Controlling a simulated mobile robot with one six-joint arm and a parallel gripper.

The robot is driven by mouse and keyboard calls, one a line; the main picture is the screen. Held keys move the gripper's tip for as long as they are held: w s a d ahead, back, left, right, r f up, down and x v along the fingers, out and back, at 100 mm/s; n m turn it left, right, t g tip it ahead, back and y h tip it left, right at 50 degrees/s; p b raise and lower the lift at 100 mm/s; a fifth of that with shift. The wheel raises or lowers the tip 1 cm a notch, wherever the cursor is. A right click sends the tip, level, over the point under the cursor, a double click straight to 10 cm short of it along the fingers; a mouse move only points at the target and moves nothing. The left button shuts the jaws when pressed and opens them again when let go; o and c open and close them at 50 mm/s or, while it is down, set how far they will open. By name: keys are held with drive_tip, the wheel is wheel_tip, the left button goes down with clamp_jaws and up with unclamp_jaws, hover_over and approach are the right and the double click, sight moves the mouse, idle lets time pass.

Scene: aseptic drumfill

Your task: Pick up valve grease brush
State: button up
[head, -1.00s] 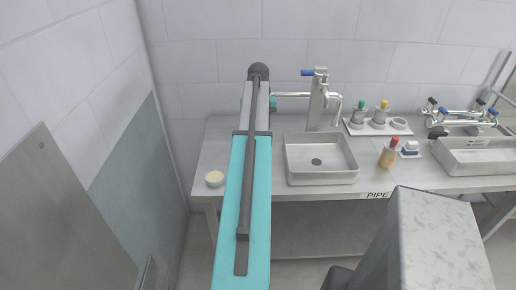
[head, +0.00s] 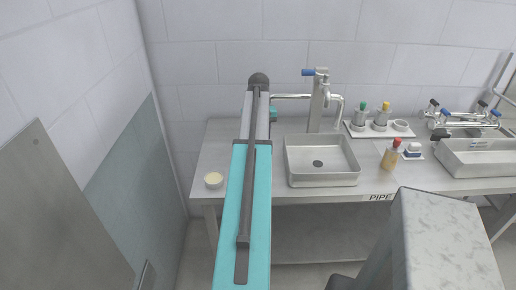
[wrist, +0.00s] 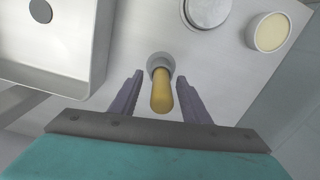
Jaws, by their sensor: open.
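In the wrist view a rounded yellow handle (wrist: 162,98) stands up from a round grey cup or collar (wrist: 160,61) on the steel counter. It appears to be the valve grease brush; its bristles are not visible. My gripper (wrist: 160,78) is open, with one finger on each side of the handle and gaps showing on both sides.
A sink (head: 321,160) lies beside my arm, and a cream-filled dish (head: 214,181) on the other side. A tap (head: 318,100) stands behind the sink. Further right are green-topped (head: 361,116) and yellow-topped (head: 382,116) items and a red-capped bottle (head: 391,155).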

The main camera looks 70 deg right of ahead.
clamp_jaws()
drive_tip(key=shift+r+p, duration=3.35)
drive_tip(key=shift+r, duration=1.65)
